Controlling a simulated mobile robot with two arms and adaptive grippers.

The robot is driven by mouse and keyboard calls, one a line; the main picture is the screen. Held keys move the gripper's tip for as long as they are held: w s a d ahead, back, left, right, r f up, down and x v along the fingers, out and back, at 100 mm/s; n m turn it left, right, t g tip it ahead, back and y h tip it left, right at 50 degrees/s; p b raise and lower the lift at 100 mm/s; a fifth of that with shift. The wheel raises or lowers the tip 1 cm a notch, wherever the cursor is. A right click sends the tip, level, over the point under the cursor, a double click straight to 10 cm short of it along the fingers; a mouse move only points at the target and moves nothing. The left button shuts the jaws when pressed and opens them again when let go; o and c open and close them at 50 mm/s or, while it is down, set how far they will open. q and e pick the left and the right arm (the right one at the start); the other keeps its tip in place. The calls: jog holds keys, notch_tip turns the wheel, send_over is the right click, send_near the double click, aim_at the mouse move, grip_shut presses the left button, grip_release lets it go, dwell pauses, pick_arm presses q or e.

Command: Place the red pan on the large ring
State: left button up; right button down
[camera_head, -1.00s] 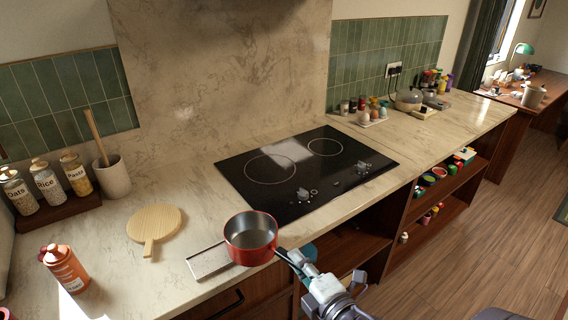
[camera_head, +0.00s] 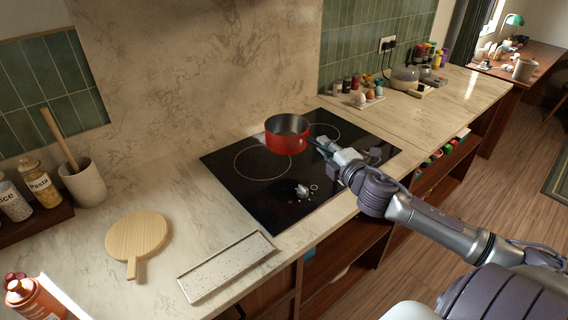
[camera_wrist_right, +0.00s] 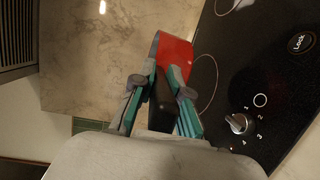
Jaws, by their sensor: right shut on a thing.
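The red pan (camera_head: 287,141) is held above the black hob (camera_head: 232,193), over its middle between the two rings; how high it is I cannot tell exactly. The large ring (camera_head: 240,172) is at the left of the hob, with the pan's left side near its right edge. The small ring (camera_head: 334,130) is partly hidden behind the pan. My right gripper (camera_head: 322,147) is shut on the pan's dark handle. In the right wrist view the gripper (camera_wrist_right: 163,105) has its fingers on both sides of the handle, with the red pan (camera_wrist_right: 174,52) beyond. My left gripper is not in view.
A speckled tray (camera_head: 226,267) lies on the counter left of the hob. A round wooden board (camera_head: 137,236) lies further left, near jars and a utensil pot (camera_head: 84,184).

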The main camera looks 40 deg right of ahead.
aim_at(290, 151)
jog(key=w+a+f, duration=0.1)
jog(key=w, duration=0.1)
jog(key=w+a+f, duration=0.2)
jog(key=w, duration=0.1)
jog(key=w+a+f+p, duration=0.1)
jog(key=w, duration=0.1)
jog(key=shift+w+a+f, duration=0.25)
jog(key=shift+w+f, duration=0.1)
jog(key=shift+f, duration=2.2)
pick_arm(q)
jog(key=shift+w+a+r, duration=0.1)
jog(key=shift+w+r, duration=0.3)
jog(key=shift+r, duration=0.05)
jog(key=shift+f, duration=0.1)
pick_arm(e)
jog(key=shift+f, duration=0.1)
jog(key=c, duration=1.6)
grip_release()
jog(key=shift+f+b, duration=0.2)
jog(key=shift+b, duration=0.1)
jog(key=o, duration=0.4)
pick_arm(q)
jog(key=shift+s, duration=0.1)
pick_arm(e)
jog(key=shift+r, duration=0.1)
